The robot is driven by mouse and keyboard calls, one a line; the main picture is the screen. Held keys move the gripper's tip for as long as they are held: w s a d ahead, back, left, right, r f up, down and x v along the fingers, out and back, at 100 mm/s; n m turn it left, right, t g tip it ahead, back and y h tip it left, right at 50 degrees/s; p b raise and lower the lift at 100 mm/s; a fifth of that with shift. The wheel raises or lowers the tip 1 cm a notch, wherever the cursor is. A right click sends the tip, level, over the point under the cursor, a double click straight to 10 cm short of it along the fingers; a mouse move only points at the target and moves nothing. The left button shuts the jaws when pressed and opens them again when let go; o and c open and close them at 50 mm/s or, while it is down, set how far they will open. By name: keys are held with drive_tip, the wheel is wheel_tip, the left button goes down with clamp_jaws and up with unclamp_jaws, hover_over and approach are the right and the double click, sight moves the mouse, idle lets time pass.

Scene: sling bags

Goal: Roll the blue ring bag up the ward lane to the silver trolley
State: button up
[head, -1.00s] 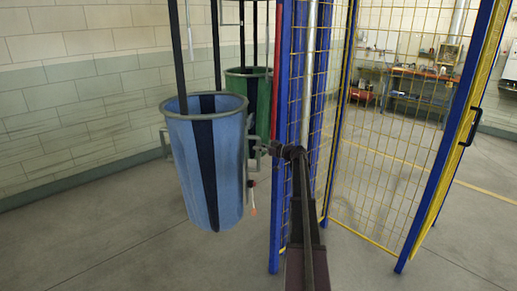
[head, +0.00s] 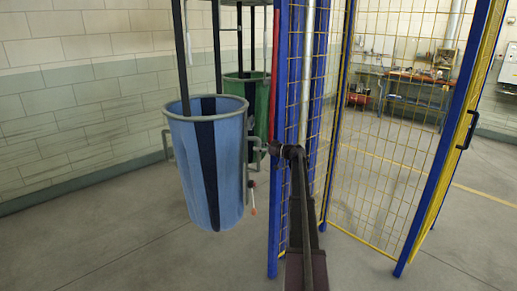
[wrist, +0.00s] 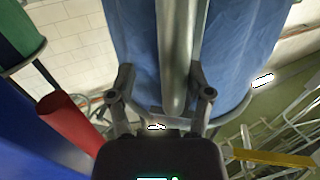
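The blue ring bag (head: 230,165) hangs upright on dark straps at left centre in the head view, with a grey rim, a dark vertical stripe and a grey handle (head: 251,165) on its right side. My gripper (head: 263,148) is at that handle. In the wrist view the fingers of my gripper (wrist: 161,75) stand apart on either side of a grey upright bar (wrist: 177,60), with the blue bag (wrist: 237,60) behind it. A gap shows between the left finger and the bar. I cannot make out a silver trolley.
A green bag (head: 262,93) hangs behind the blue one; it also shows in the wrist view (wrist: 15,35). Blue-framed yellow mesh fencing (head: 385,150) stands close on the right. A workbench (head: 412,92) lies beyond it. The floor at left is clear.

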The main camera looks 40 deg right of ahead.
drive_tip(key=shift+s, duration=0.1)
drive_tip(key=v, duration=1.2)
drive_tip(key=shift+a+f, duration=0.1)
idle(1.3)
